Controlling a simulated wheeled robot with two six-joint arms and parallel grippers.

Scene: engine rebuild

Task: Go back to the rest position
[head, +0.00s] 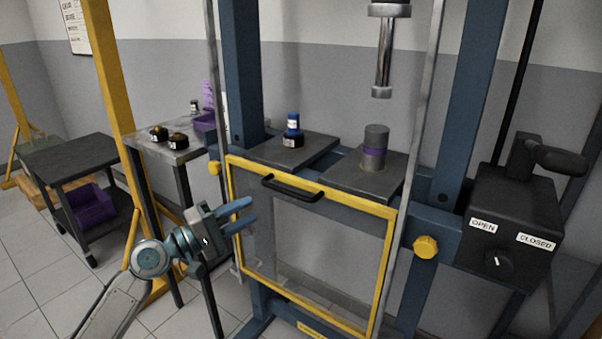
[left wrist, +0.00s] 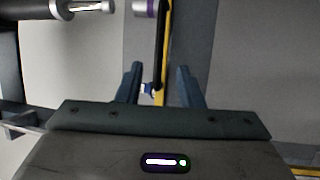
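My left gripper (head: 247,213) is in front of the left edge of the press's yellow-framed guard (head: 398,235). In the left wrist view its two blue fingers (left wrist: 161,82) stand apart with nothing held between them. A yellow bar and a small blue thing show beyond the fingertips. My right gripper is in neither view.
A blue-topped part (head: 292,125) stands on the left plate. A guard handle (head: 292,188) juts forward. A control box (head: 515,215) stands right; a cart (head: 75,155) stands left.

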